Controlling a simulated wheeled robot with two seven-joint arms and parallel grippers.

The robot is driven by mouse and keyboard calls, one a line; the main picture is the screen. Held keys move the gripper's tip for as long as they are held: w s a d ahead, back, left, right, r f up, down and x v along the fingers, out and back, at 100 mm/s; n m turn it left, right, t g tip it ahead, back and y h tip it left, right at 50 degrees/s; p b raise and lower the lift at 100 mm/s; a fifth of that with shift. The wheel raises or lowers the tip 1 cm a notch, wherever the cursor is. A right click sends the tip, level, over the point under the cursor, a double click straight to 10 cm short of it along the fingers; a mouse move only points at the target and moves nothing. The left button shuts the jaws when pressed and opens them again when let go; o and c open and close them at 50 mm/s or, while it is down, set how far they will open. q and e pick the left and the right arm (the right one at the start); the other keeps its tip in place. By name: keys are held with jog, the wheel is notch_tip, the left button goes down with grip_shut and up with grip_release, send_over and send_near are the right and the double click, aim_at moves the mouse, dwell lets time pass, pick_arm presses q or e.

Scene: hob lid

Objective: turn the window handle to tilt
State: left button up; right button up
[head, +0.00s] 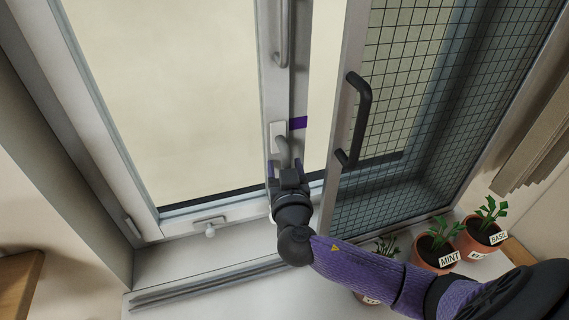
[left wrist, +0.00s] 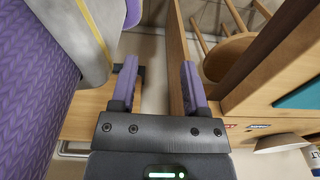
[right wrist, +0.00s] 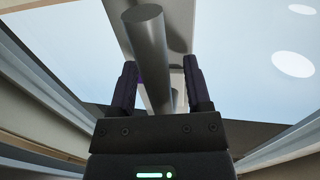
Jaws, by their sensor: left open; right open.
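The grey window handle (head: 283,148) sits on a pale plate on the window's vertical frame in the head view. Its grip points down from the plate. My right gripper (head: 286,172) is at the lower end of this handle. In the right wrist view the grey round bar of the handle (right wrist: 148,45) runs between the two open fingers, which do not visibly close on it. The handle's lower end is partly hidden by my gripper in the head view. My left gripper (left wrist: 160,88) is open and empty, seen only in the left wrist view, away from the window.
A mesh screen (head: 410,100) with a black handle (head: 361,115) stands right of the window handle. Another grey handle (head: 283,45) is higher on the frame. Wooden furniture (left wrist: 290,70) is near my left gripper.

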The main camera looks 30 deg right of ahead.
jog(key=shift+w+d, duration=0.1)
jog(key=shift+w, duration=0.05)
grip_shut()
dwell(1.4)
